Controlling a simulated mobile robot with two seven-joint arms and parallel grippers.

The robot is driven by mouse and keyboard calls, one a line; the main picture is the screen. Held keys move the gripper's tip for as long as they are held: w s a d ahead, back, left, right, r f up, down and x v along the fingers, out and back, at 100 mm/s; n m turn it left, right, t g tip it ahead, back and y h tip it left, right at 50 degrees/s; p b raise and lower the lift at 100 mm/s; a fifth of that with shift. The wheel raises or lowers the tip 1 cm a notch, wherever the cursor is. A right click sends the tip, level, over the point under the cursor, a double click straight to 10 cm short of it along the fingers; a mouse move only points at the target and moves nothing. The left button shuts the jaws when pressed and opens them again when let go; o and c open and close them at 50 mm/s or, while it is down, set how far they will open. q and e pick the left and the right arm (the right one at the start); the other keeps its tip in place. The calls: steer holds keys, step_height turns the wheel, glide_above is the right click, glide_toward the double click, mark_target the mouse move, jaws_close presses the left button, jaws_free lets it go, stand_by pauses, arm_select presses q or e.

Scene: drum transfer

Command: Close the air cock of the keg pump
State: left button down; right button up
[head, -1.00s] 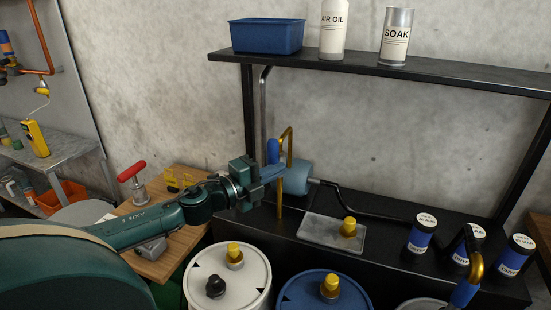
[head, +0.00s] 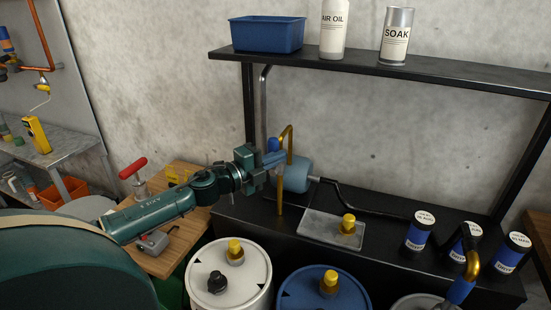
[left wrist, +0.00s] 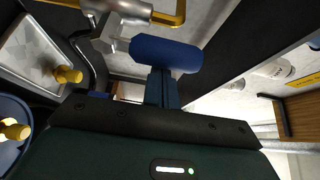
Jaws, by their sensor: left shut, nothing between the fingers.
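The keg pump (head: 294,172) is a light blue cylinder with a bent brass pipe on the black bench. The blue handle (head: 273,145) beside the brass pipe looks like its air cock; its lower part is hidden by my gripper. The handle lies crosswise in the left wrist view (left wrist: 165,53). My left gripper (head: 277,163) is at the handle from the left, with its fingers shut and empty. In the left wrist view its fingers (left wrist: 161,88) end right at the handle; I cannot tell whether they touch. My right gripper is not in view.
A shelf (head: 380,75) spans above the pump on a post (head: 263,110). A metal tray (head: 318,232) with a brass fitting and a black hose (head: 370,213) lie to the right. White (head: 207,255) and blue drums (head: 300,290) stand in front.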

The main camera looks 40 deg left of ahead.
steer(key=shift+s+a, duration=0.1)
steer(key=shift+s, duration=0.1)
arm_select(q)
steer(key=shift+a+f+b, duration=0.1)
steer(key=shift+b, duration=0.25)
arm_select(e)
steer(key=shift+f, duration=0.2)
arm_select(q)
steer(key=shift+a+n, duration=0.1)
steer(key=shift+n, duration=0.2)
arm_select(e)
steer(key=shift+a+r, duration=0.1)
arm_select(q)
steer(key=shift+a+n+t+b, duration=0.1)
steer(key=shift+n+t+b, duration=0.2)
